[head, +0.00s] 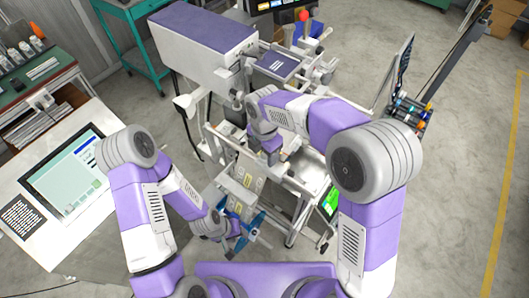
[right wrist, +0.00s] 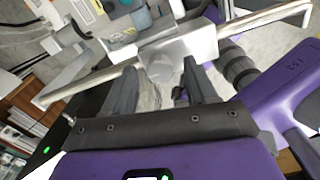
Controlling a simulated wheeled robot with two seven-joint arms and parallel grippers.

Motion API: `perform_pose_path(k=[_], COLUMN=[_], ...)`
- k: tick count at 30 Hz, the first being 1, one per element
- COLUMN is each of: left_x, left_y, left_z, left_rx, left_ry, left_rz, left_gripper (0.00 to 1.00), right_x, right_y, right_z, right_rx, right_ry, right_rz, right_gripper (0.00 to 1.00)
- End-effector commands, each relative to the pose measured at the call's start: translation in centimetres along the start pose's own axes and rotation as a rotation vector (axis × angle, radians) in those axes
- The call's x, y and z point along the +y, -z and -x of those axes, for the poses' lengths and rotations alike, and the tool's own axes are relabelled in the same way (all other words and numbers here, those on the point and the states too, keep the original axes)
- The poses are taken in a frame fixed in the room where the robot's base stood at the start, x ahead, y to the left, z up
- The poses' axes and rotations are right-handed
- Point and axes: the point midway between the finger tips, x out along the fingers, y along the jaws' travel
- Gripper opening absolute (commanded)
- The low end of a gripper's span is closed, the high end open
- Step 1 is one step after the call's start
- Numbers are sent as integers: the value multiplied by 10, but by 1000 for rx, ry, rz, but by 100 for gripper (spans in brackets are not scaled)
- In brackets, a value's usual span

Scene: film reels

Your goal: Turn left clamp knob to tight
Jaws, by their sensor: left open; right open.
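My right gripper (head: 272,152) is over the front of the white and purple machine (head: 205,50). In the right wrist view its two dark fingers (right wrist: 163,88) are open. A pale rounded knob-like part (right wrist: 163,68) shows between and beyond the fingers, below a metal block with a long bar. I cannot tell whether the fingers touch it, or whether it is the left clamp knob. My left gripper (head: 243,232) is low at the machine's front, open, beside blue parts (head: 233,212). No clamp knob can be told apart clearly in the head view.
A long metal bar (right wrist: 262,22) crosses close above the right fingers. A white table with a tablet screen (head: 68,172) stands at the left. A green bench (head: 130,35) is behind. A tilted panel and rack (head: 405,105) stand at the right. Grey floor is open at far right.

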Motion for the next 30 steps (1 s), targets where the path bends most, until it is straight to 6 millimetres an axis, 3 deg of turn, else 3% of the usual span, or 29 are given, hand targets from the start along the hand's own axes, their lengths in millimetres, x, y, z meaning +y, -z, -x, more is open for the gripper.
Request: perform_pose_path(k=[9,21,30], left_x=[0,0,1], left_y=[0,0,0], left_z=[0,0,1], left_rx=[-1,0,0], left_ry=[0,0,0], left_rz=[0,0,0], left_gripper=[43,43,43], right_x=[0,0,0], right_y=[0,0,0], right_z=[-4,-4,-3], right_rx=[0,0,1], right_ry=[-1,-1,-2], right_rz=[0,-1,-47], right_gripper=[57,1,1])
